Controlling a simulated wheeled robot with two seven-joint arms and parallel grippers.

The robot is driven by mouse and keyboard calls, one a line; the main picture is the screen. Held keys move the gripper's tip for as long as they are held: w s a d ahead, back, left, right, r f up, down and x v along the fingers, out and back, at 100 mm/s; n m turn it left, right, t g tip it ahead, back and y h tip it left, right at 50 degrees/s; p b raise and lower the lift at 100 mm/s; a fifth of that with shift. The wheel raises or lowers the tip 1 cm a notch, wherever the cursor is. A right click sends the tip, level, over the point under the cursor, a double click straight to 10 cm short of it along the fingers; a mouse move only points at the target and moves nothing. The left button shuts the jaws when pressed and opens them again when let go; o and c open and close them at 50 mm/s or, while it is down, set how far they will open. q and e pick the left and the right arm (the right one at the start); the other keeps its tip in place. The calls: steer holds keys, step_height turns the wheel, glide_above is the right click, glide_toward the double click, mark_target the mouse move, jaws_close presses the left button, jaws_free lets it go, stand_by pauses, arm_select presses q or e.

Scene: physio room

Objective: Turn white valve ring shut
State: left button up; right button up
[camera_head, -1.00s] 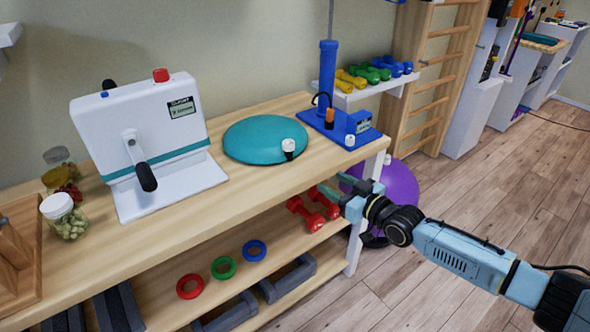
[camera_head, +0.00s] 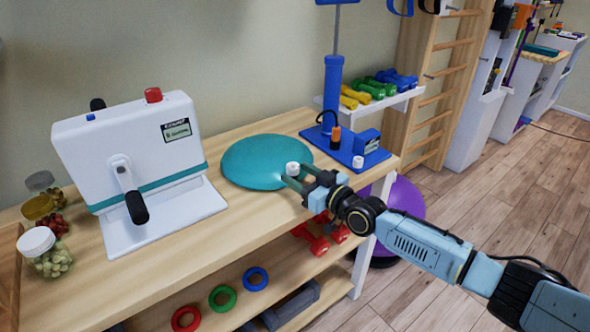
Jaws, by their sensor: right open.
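The white valve ring (camera_head: 292,168) stands upright at the front right edge of the teal air cushion (camera_head: 262,160), which lies on the wooden bench. My right gripper (camera_head: 295,177) comes in from the right and is open. Its fingertips are close to the ring, which shows between or just behind them; I cannot tell whether they touch it. The lower part of the valve is hidden by the gripper. My left gripper is not in view.
A blue pump (camera_head: 333,95) on a blue base stands behind my right gripper, with another white knob (camera_head: 358,162) on it. A white crank machine (camera_head: 130,160) stands left. Red dumbbells (camera_head: 312,240) and coloured rings lie on the lower shelf.

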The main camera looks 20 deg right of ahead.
steer(key=shift+w+a, duration=0.1)
steer(key=shift+w, duration=0.1)
steer(key=c, duration=1)
